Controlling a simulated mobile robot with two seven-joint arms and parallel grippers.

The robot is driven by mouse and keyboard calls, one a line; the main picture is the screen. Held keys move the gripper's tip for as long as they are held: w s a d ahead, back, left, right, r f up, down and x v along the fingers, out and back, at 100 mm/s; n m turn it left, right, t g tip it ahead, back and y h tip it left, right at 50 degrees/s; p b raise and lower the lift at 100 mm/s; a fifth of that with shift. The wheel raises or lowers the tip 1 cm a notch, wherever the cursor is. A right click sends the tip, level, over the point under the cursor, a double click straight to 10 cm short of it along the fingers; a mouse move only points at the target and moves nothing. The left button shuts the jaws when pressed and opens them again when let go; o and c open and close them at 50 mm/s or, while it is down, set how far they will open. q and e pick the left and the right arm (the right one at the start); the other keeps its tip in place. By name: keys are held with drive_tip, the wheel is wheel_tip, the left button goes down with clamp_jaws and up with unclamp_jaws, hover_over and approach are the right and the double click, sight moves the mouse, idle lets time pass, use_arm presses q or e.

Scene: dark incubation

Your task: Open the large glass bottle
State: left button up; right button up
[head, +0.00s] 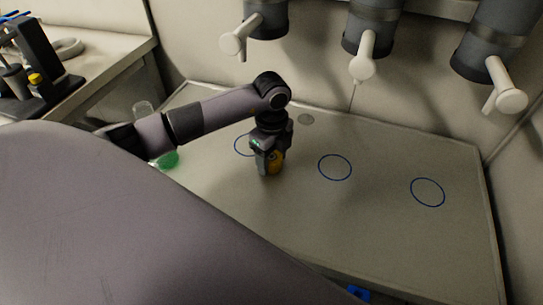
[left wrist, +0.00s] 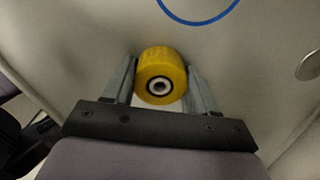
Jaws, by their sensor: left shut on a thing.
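My left gripper (head: 269,165) points down over the grey worktop (head: 390,240) and is shut on a yellow round cap-like piece (head: 276,160). The left wrist view shows this yellow piece (left wrist: 161,75) between both fingers, with a dark ring and a pale centre facing the camera. I cannot make out a bottle body attached to it. A clear glass-like object (head: 143,108) stands at the left behind my arm, partly hidden; I cannot tell if it is the large bottle. A green piece (head: 167,159) shows below my arm. My right gripper is not in view.
Blue rings mark the worktop, one in the middle (head: 335,180) and one at right (head: 441,203). Pipes with white taps (head: 362,66) hang above the back edge. A side bench (head: 105,60) holds dark equipment. The right half of the worktop is clear.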

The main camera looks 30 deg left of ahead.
use_arm(q)
drive_tip(key=shift+f, duration=0.2)
drive_tip(key=o, duration=1.2)
drive_tip(key=shift+c, duration=0.2)
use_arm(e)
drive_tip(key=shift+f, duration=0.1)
use_arm(q)
drive_tip(key=shift+r, duration=0.15)
